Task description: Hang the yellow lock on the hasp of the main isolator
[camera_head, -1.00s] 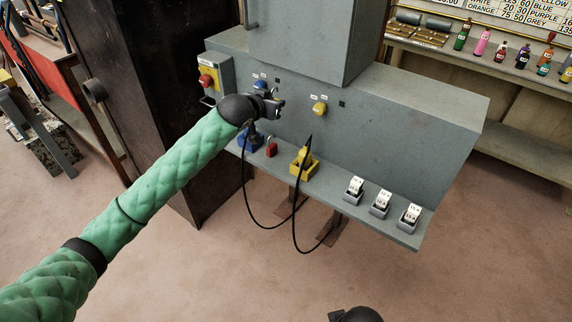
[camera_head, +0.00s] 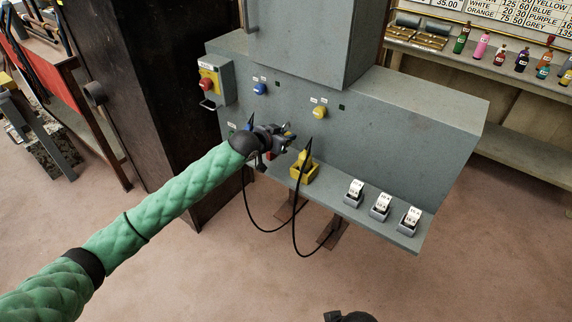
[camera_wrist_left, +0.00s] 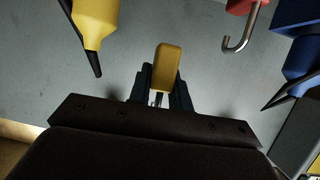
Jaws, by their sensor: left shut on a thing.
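The yellow lock (camera_wrist_left: 166,66) is upright between the fingers of my left gripper (camera_wrist_left: 158,88) in the left wrist view. My left gripper (camera_head: 287,138) is shut on it, low in front of the grey panel, just left of the yellow plug. The main isolator (camera_head: 208,78) is a grey box with a red knob on a yellow plate, at the panel's upper left. Its hasp (camera_head: 208,105) sticks out below. My right arm shows only as a dark part at the bottom edge; its fingers cannot be made out.
A yellow plug (camera_head: 304,166) with a black cable stands on the shelf. A red lock (camera_wrist_left: 240,8) and a blue plug (camera_wrist_left: 300,62) are close by in the left wrist view. The panel's right face is clear.

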